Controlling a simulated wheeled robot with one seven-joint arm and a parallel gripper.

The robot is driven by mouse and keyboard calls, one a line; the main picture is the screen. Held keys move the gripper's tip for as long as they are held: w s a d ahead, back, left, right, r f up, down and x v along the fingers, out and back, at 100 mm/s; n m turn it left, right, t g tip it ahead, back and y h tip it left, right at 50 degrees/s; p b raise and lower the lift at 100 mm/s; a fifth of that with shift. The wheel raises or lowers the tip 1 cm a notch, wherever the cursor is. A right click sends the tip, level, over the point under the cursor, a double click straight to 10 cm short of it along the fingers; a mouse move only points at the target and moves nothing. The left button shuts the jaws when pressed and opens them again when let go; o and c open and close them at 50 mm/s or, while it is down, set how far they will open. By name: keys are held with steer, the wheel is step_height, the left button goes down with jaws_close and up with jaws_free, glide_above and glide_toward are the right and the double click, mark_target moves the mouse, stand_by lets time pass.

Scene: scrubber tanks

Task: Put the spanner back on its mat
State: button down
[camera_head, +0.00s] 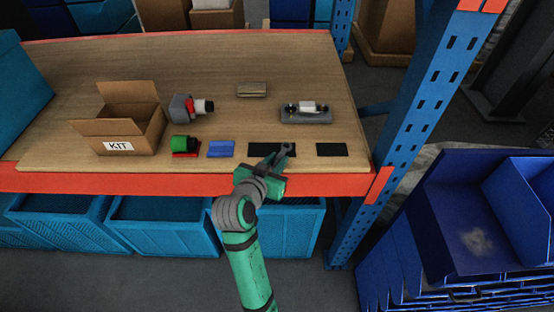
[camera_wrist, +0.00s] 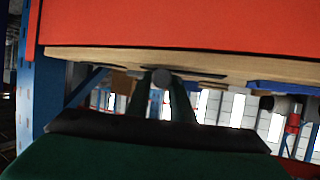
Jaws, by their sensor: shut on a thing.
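My gripper (camera_head: 279,158) reaches in over the front edge of the workbench, at the right end of a wide black mat (camera_head: 262,149). It is shut on a small grey thing that looks like the end of the spanner (camera_head: 289,148). In the wrist view a round grey end of the spanner (camera_wrist: 160,78) sits between the two dark fingers. The rest of the spanner is hidden or too small to make out. A smaller black mat (camera_head: 331,150) lies bare to the right. I cannot tell whether the spanner touches the bench.
On the bench (camera_head: 150,60) are an open KIT box (camera_head: 118,132), a grey-and-red device (camera_head: 190,107), a green cylinder (camera_head: 182,143) on a red mat, a blue mat (camera_head: 221,149), a tan block (camera_head: 251,89) and a grey fixture (camera_head: 306,113). A blue rack post (camera_head: 425,80) stands right.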

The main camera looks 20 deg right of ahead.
steer(key=c, duration=1.5)
jaws_free()
steer(key=v, duration=1)
steer(key=shift+s+a, duration=0.25)
steer(key=shift+a, duration=0.05)
